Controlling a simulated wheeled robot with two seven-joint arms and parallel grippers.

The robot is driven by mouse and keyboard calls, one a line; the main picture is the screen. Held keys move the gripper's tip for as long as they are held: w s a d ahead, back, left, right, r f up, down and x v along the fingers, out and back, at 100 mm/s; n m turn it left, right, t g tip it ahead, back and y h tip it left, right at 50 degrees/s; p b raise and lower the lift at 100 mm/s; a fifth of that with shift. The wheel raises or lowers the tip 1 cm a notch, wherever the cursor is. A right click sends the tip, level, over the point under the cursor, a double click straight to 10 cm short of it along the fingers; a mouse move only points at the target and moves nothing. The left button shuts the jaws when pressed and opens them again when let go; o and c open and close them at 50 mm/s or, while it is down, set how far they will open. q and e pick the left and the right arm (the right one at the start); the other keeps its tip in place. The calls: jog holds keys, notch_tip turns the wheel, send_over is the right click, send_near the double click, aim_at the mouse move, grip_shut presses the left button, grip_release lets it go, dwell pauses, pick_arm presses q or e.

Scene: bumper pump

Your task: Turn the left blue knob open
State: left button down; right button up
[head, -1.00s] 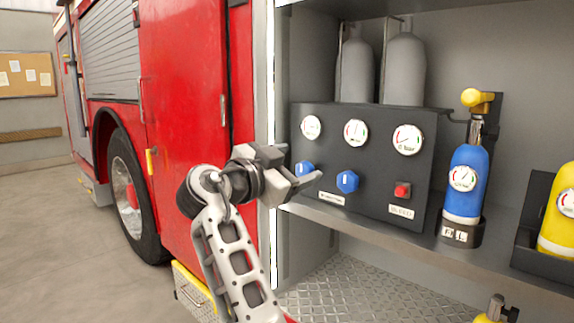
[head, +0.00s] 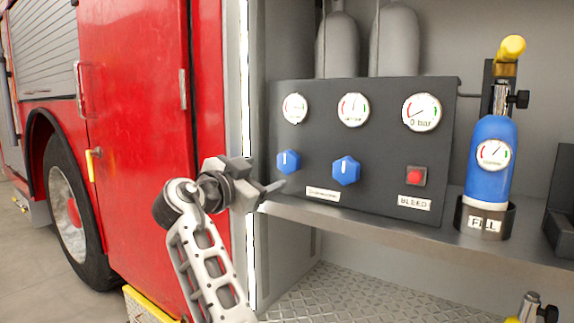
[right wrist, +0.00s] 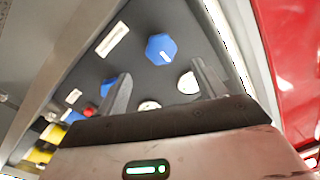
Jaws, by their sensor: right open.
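The left blue knob (head: 288,161) sits low on the dark panel, under the left gauge, its white mark roughly upright. A second blue knob (head: 346,170) is to its right. My right gripper (head: 273,189) is open and empty, just below and left of the left knob in the head view, apart from it. In the right wrist view the left knob (right wrist: 161,49) shows beyond the gap between the open fingers (right wrist: 162,88); nothing is between them. The second knob is mostly hidden there by a finger. My left gripper is not in view.
The panel (head: 385,150) also has several gauges, a red button (head: 416,176) and labels. A blue cylinder (head: 489,165) stands in a holder at right. The shelf edge (head: 400,229) runs below the panel. The red truck door (head: 150,120) is left of the compartment's frame.

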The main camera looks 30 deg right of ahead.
aim_at(285, 165)
jog(key=x, duration=1)
jog(key=shift+w+p, duration=0.1)
jog(key=shift+p, duration=0.3)
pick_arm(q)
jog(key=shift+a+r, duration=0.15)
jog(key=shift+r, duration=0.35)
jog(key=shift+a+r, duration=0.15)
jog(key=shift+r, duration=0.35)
pick_arm(e)
jog(key=shift+w+d, duration=0.25)
jog(key=shift+d, duration=0.3)
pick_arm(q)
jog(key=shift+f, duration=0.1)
pick_arm(e)
jog(key=c, duration=1)
